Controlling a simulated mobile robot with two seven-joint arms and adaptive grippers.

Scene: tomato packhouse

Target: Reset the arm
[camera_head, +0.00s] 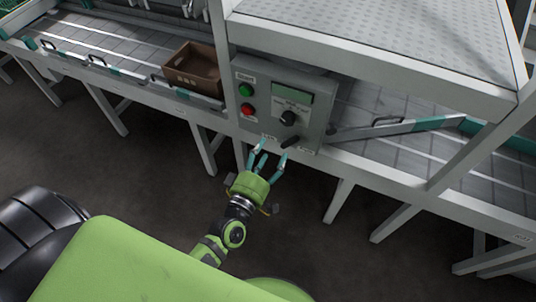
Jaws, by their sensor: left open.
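My left gripper (268,155) is open and empty, its teal fingers spread with pale tips. It reaches up from below towards the lower edge of a grey control box (322,118) on the conveyor frame. The box carries a green button (246,90), a red button (248,110), a black round knob (288,118) and a small black lever (291,141) near its bottom edge. The fingertips appear just below the lever; I cannot tell whether they touch the box. A grey and teal bar (400,128) lies slantwise across the belt right of the box. My right gripper is out of view.
A brown crate (195,72) stands on the conveyor (120,58) left of the box. A metal-topped structure (390,28) overhangs the box and belt. Conveyor legs (202,150) stand below. The dark floor (120,170) in front looks clear.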

